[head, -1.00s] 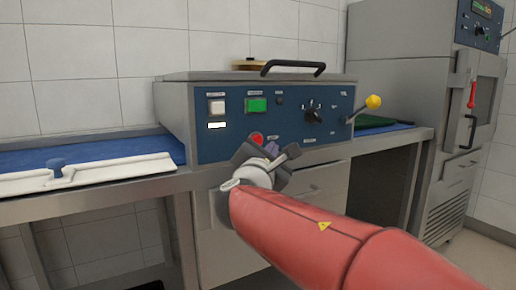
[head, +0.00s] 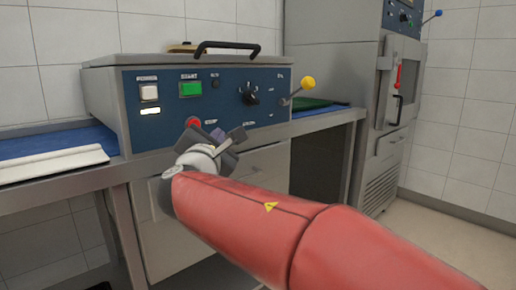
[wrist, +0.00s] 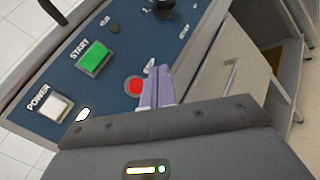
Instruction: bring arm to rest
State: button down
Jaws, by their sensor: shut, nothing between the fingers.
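My gripper (head: 222,137) is at the end of my red arm, in front of the blue control panel (head: 165,112) of the bench machine, in the head view. In the wrist view, its fingers (wrist: 156,88) are together with nothing between them. They lie beside the round red button (wrist: 135,87). I cannot tell whether they touch the panel. The green START button (wrist: 92,57) and the white POWER button (wrist: 55,105) also show in the wrist view.
A black knob (head: 249,94) and a yellow-tipped lever (head: 307,83) are on the machine's right side. A blue mat (head: 50,143) with a white board (head: 60,167) lies at left. A tall steel oven (head: 392,110) stands at right, with open floor (head: 440,232) before it.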

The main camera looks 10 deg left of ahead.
jog(key=d+f+m+g+h, duration=0.4)
jog(key=d+m, duration=0.3)
jog(key=d, duration=0.9)
jog(key=s+d+f+m+g+h+p, duration=0.1)
jog(key=s+d+f+m+g, duration=0.2)
jog(key=s+d+f+m, duration=0.3)
jog(key=s+d+f+m+g+h+p, duration=0.1)
jog(key=s+d+f+m+g, duration=0.2)
jog(key=d, duration=0.5)
jog(key=s+d+f+m+g+y, duration=0.1)
jog(key=s+f+m+g+y, duration=0.1)
jog(key=s+f+m, duration=0.4)
jog(key=s+d+f+m+g+y, duration=0.1)
jog(key=s+f+m+y, duration=0.2)
jog(key=s+f+m, duration=0.3)
jog(key=s+m, duration=0.1)
jog(key=s, duration=0.4)
jog(key=shift+d+f+g+p, duration=0.2)
jog(key=shift+g+p, duration=0.1)
jog(key=shift+g, duration=0.1)
jog(key=shift+s+r, duration=0.1)
